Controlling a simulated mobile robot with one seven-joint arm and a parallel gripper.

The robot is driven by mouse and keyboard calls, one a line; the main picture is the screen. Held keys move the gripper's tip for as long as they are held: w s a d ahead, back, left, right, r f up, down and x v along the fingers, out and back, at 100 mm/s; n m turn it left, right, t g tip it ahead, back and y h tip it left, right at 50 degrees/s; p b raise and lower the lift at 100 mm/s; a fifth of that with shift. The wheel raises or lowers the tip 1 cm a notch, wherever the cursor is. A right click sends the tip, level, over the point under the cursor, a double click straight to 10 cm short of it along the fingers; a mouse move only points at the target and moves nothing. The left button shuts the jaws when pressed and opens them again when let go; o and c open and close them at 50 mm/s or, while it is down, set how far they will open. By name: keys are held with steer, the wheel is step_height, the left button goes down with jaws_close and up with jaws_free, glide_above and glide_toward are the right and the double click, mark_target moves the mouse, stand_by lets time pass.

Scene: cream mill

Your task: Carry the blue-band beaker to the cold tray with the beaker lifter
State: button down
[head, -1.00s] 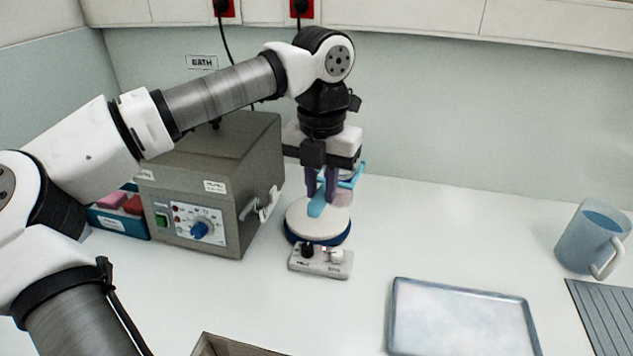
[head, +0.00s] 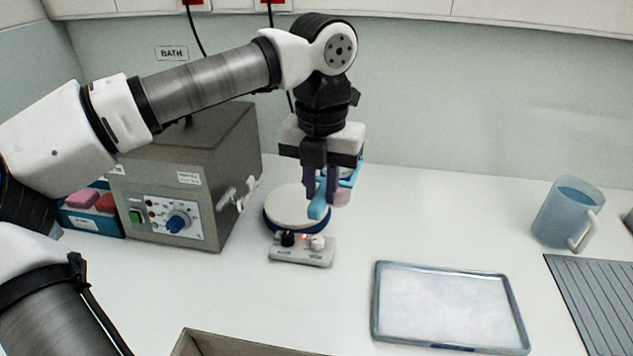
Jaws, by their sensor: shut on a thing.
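My gripper (head: 321,197) is shut on the light-blue beaker lifter (head: 319,209), at the right side of the hot plate's round top. A beaker with pinkish contents (head: 343,193) shows behind my fingers, beside the lifter's blue arm. The gripper and lifter hide most of it, and I cannot make out its band. It appears to be held in the lifter, at the plate's right edge. The cold tray (head: 450,308), a shallow grey-blue tray with a pale, frosty floor, lies empty at the front right.
The hot plate (head: 291,212) has a control box in front. A grey bath box (head: 185,175) stands left, beside a blue rack (head: 92,215). A blue jug (head: 567,215) and ridged grey mat (head: 592,290) are right. A box edge (head: 230,344) shows in front. The counter between plate and jug is clear.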

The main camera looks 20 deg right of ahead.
steer(key=s+d+f+b, duration=0.1)
steer(key=s+d+b, duration=0.2)
steer(key=s, duration=0.6)
steer(key=shift+s+d+f, duration=0.15)
steer(key=shift+d, duration=0.55)
stand_by(0.4)
steer(key=shift+s+d+f, duration=0.1)
steer(key=shift+s+d, duration=0.25)
steer(key=shift+s, duration=0.45)
steer(key=shift+s+d+f, duration=0.15)
steer(key=shift+s+d, duration=0.25)
steer(key=shift+s, duration=0.35)
steer(key=shift+s+d+f, duration=0.1)
steer(key=shift+s+d, duration=0.25)
steer(key=shift+s, duration=0.55)
steer(key=s+d+f+b, duration=0.1)
steer(key=s+d, duration=0.3)
steer(key=s, duration=0.5)
steer(key=shift+s+d+f, duration=0.15)
steer(key=shift+d+f, duration=0.05)
steer(key=shift+f, duration=0.05)
